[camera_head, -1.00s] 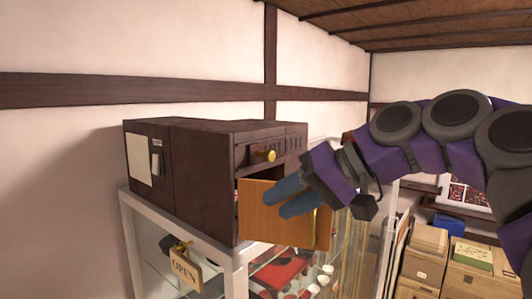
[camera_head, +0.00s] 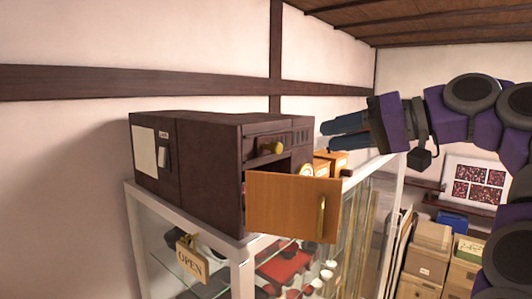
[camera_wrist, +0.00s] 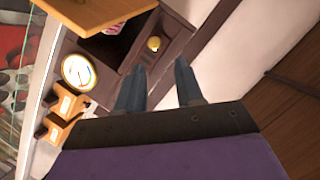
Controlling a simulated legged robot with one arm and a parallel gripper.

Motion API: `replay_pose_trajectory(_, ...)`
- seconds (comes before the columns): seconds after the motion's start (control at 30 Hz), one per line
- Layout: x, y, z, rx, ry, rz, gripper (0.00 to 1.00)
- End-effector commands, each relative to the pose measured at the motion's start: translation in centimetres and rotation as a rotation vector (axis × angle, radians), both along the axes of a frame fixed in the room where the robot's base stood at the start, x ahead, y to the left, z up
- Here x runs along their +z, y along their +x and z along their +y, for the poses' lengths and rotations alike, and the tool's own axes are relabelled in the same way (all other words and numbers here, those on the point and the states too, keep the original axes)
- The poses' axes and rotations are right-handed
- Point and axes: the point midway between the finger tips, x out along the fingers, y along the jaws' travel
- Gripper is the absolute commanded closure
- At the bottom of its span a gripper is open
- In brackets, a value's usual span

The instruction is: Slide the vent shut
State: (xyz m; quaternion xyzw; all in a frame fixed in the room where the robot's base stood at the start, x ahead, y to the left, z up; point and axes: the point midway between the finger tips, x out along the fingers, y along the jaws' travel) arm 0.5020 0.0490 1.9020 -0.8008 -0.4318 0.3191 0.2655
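A dark brown cabinet (camera_head: 205,160) stands on a glass showcase. The knob also shows in the wrist view (camera_wrist: 153,44), just beyond my fingertips. I cannot tell how far the vent's slots are open. My gripper (camera_head: 328,135) is open and empty, to the right of the knob and apart from it. Its two fingers also show spread in the wrist view (camera_wrist: 160,66).
An orange wooden door (camera_head: 285,208) with a brass handle hangs open below the vent. A round dial (camera_wrist: 79,71) and small wooden boxes (camera_wrist: 62,105) stand beside the cabinet. The glass showcase (camera_head: 240,252) carries an OPEN sign. Cardboard boxes (camera_head: 425,262) sit at the right.

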Motion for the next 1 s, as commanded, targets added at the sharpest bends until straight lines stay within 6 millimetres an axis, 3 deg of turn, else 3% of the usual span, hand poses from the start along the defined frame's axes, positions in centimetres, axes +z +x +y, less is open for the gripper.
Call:
replay_pose_trajectory(0.27,-1.8,2.2,3.2,-0.005,0.008,-0.001,0.63)
replay_pose_trajectory(0.63,-3.7,5.2,11.6,-0.001,-0.006,0.0,0.63)
replay_pose_trajectory(0.73,-4.0,5.9,12.7,-0.002,-0.006,-0.001,0.63)
replay_pose_trajectory(1.0,-4.6,6.8,13.1,-0.002,0.002,0.002,0.63)
